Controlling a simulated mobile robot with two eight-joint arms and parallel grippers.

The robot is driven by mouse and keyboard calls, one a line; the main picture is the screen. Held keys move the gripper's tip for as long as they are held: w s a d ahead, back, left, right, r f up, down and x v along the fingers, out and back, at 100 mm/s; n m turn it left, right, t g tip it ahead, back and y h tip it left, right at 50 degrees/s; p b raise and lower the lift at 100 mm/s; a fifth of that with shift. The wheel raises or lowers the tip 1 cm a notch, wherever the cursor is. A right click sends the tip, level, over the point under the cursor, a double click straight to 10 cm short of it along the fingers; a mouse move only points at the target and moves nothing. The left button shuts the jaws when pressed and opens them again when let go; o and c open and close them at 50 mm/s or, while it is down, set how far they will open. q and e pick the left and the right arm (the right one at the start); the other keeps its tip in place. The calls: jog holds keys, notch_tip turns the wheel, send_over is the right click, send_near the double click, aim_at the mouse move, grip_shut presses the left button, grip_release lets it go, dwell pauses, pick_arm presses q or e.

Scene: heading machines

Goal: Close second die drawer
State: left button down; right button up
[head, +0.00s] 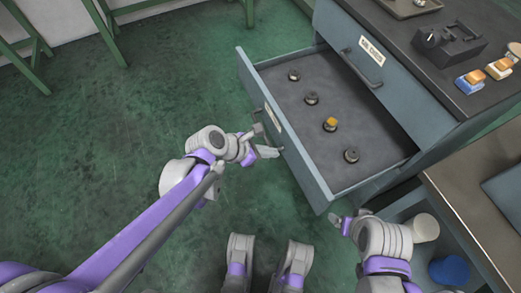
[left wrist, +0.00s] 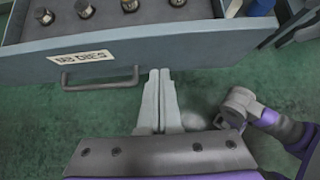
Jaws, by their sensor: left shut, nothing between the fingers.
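The second die drawer (head: 305,168) is pulled out from the grey cabinet (head: 395,95), with several small round dies inside. In the left wrist view its front (left wrist: 210,45) has a label and a bar handle (left wrist: 100,82). My left gripper (head: 268,152) is outside the drawer, close to its front face. Its fingers (left wrist: 160,75) are shut and empty, pointing at the front just right of the handle; I cannot tell whether they touch. My right gripper (head: 342,223) is low near the drawer's near corner; its fingers are too small to read.
The drawer above (head: 375,65) is shut. Tools and small blocks stand on the cabinet top (head: 400,30). A bench (head: 465,195) is at the right, with a white container (head: 425,228) and a blue container (head: 449,270) beside it.

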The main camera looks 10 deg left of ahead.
aim_at(295, 149)
pick_arm(q)
jog(key=shift+w+d+f+b, duration=0.15)
jog(key=shift+w+d+f, duration=0.1)
jog(key=shift+w+d, duration=0.4)
jog(key=shift+w+d+f+b, duration=0.2)
jog(key=shift+w+d, duration=0.2)
jog(key=shift+d, duration=0.4)
jog(key=shift+w+d+f+b, duration=0.1)
jog(key=shift+w+d+f, duration=0.15)
jog(key=shift+w+d, duration=0.4)
pick_arm(e)
jog(key=shift+w+f, duration=0.1)
jog(key=shift+f, duration=0.7)
pick_arm(q)
jog(key=shift+s+d, duration=0.1)
jog(key=shift+d, duration=0.1)
